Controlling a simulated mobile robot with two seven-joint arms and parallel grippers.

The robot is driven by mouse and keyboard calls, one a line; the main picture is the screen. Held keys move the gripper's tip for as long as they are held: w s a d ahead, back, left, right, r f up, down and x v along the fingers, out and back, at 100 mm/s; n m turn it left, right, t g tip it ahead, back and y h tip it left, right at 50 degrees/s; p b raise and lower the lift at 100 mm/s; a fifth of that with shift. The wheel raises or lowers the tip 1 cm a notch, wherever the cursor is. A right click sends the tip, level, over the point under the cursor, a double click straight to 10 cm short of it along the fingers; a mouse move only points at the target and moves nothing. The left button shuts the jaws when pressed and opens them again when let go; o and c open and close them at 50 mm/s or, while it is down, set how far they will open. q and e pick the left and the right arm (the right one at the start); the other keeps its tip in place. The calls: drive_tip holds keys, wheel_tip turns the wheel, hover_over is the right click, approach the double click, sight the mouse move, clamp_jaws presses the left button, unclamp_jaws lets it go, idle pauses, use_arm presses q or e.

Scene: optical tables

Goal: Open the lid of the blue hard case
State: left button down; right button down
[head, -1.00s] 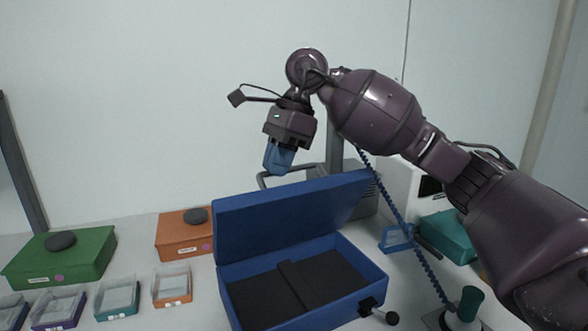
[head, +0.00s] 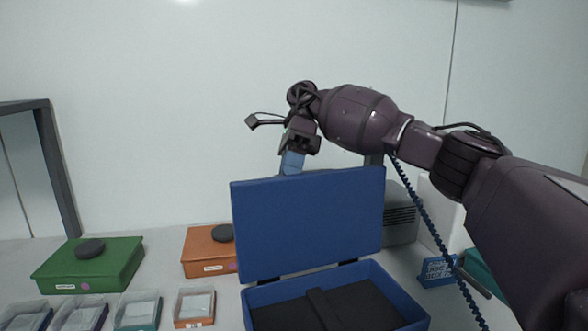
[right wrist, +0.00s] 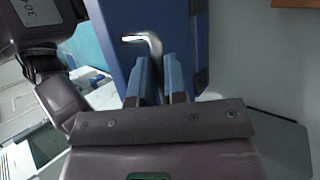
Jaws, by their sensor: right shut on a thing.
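The blue hard case (head: 408,308) stands on the table with its lid (head: 305,225) raised nearly upright on its rear hinges. The lid's inner face is toward me, and the dark foam inside (head: 355,305) shows. My right gripper (head: 291,162) is behind the lid's top edge, its blue fingers partly hidden by the lid. In the right wrist view the fingers (right wrist: 157,82) are shut around a bent metal handle (right wrist: 145,40) beside the blue lid panel (right wrist: 180,30). Where the handle joins the lid is hidden. My left gripper is not in view.
A green box (head: 90,268) and an orange box (head: 208,262) stand left of the case, with several small clear-lidded trays in front. A grey instrument (head: 402,215) stands behind the case. A blue rack (head: 437,271) is at its right.

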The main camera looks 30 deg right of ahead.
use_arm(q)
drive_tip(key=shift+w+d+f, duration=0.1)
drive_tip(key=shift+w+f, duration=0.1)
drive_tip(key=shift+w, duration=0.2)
use_arm(e)
drive_tip(key=shift+w+f+g, duration=0.7)
drive_tip(key=shift+w+f, duration=0.2)
drive_tip(key=shift+f, duration=0.3)
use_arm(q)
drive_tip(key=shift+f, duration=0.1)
use_arm(e)
drive_tip(key=c, duration=1.3)
unclamp_jaws()
drive_tip(key=shift+o, duration=0.7)
drive_tip(key=shift+w+d, duration=0.1)
drive_tip(key=shift+w, duration=0.1)
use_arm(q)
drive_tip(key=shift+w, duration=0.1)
use_arm(e)
drive_tip(key=shift+s+r, duration=0.15)
drive_tip(key=shift+r, duration=0.3)
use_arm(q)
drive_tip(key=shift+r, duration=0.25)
use_arm(e)
drive_tip(key=shift+r, duration=0.1)
